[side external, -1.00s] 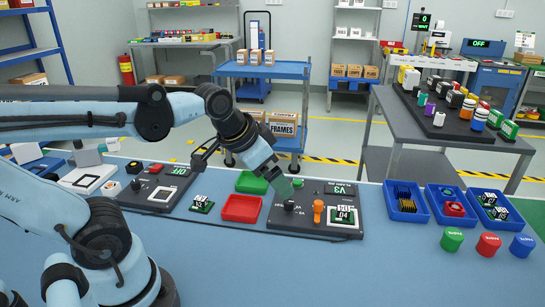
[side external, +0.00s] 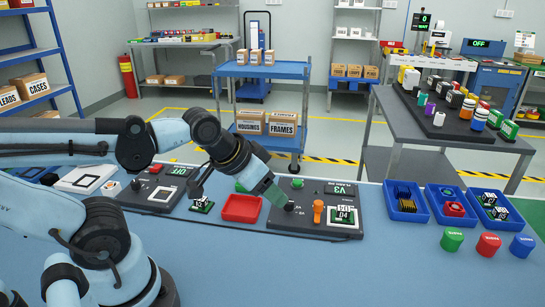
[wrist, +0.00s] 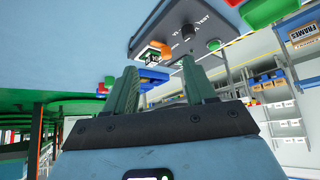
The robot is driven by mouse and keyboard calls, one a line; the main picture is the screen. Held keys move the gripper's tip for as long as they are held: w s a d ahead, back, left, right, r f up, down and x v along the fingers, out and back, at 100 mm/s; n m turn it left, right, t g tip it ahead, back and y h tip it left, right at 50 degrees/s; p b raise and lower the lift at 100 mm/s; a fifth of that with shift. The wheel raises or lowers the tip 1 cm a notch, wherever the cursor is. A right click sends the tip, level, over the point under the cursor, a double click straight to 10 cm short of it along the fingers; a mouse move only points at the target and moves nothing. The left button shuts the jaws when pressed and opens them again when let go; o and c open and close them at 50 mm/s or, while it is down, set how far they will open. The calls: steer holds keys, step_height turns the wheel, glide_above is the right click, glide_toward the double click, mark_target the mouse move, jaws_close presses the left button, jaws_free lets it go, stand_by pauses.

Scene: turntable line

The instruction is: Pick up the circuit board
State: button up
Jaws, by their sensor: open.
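One circuit board (side external: 202,204), green with a black-and-white marker, lies on the blue table left of the red tray. Another circuit board (side external: 343,217) sits in the white frame on the right dark station. More boards (side external: 493,203) lie in the rightmost blue bin. My gripper (side external: 279,198) points down near the left end of the right station, right of the red tray, apart from the boards. It is open and empty in the wrist view (wrist: 160,78). That tilted view shows a board (wrist: 149,55) beyond the fingers, beside the orange handle.
The red tray (side external: 241,208) lies between the loose board and my gripper. The right station (side external: 300,219) carries an orange handle (side external: 318,211) and a black knob. The left station (side external: 150,194) stands further left. Blue bins (side external: 407,216) and coloured caps stand at right. The front table is clear.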

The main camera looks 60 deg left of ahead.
steer(key=w+d+r+m+g, duration=0.1)
steer(key=w+r+m+g, duration=0.3)
steer(key=w, duration=0.5)
steer(key=m+g, duration=0.3)
steer(key=m, duration=0.2)
glide_above(344, 208)
step_height(344, 208, down, 3)
steer(key=f, duration=0.6)
steer(key=shift+s+a+f, duration=0.2)
steer(key=shift+a+f, duration=0.05)
steer(key=shift+a, duration=0.15)
steer(key=shift+w+d+f, duration=0.1)
steer(key=shift+d+f, duration=0.1)
steer(key=shift+f, duration=1.15)
steer(key=shift+w+d+f, duration=0.1)
steer(key=shift+d+f, duration=0.05)
steer(key=shift+f, duration=1.15)
jaws_close()
